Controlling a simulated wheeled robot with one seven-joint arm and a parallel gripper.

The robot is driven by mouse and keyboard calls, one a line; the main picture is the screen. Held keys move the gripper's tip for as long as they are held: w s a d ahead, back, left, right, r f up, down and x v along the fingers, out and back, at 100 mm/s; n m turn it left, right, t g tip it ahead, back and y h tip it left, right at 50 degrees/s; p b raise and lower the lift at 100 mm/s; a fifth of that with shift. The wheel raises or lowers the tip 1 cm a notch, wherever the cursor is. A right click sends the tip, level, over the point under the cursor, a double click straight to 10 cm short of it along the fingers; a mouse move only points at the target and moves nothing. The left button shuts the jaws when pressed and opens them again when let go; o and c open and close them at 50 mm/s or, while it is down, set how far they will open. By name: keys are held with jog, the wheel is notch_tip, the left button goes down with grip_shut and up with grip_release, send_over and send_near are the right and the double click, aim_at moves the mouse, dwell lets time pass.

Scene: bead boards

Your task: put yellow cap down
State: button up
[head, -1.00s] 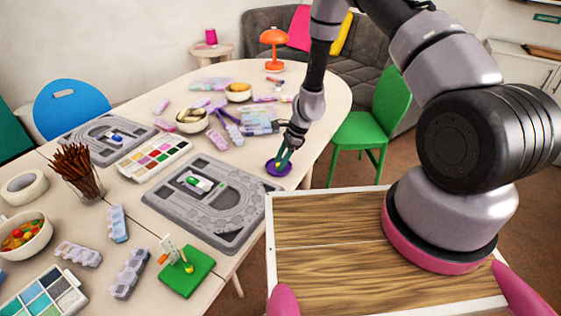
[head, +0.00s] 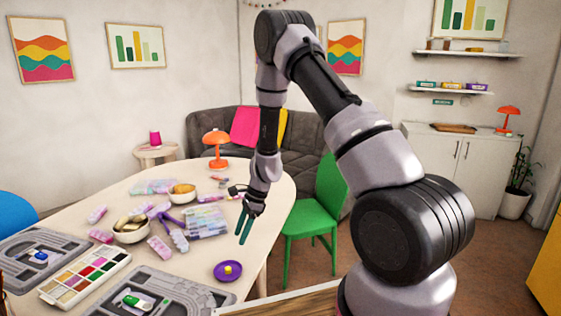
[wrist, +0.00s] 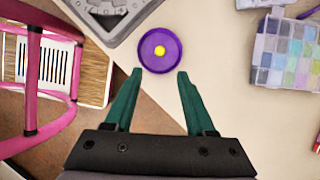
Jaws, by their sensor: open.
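The yellow cap (head: 228,269) rests in the purple dish (head: 219,276) near the right edge of the table. In the wrist view the yellow cap (wrist: 159,51) sits near the middle of the round purple dish (wrist: 146,60). My gripper (head: 242,228) has green fingers and hangs above the table, up and slightly to the right of the dish. In the wrist view my gripper (wrist: 158,73) is open, with nothing between its fingers. The dish lies just beyond the fingertips there, apart from them.
A grey bead board (head: 190,289) lies left of the dish, with a green and white piece on it. A paint palette (head: 85,277) and a clear bead box (head: 207,223) are on the table. A green chair (head: 318,205) stands past the table's right edge.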

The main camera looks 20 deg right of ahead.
jog(key=s+d+r+n+t, duration=0.2)
jog(key=r+n, duration=0.1)
jog(key=r, duration=1.1)
jog(key=s+d+r+n+t, duration=0.1)
jog(key=d+r+n, duration=0.2)
jog(key=r, duration=1)
jog(key=s+d+r+n+t+h, duration=0.1)
jog(key=s+d+r+n+t, duration=0.1)
jog(key=s+r, duration=0.6)
jog(key=s+d+r+n+t+h, duration=0.1)
jog(key=s+d+r+n+t, duration=0.1)
jog(key=s+d+r+n, duration=0.2)
jog(key=s+d+r, duration=0.3)
jog(key=s+r, duration=0.1)
jog(key=s, duration=0.3)
jog(key=shift+s+t+h, duration=0.25)
jog(key=shift+t+h, duration=0.15)
jog(key=shift+r+n, duration=0.1)
jog(key=shift+n, duration=0.2)
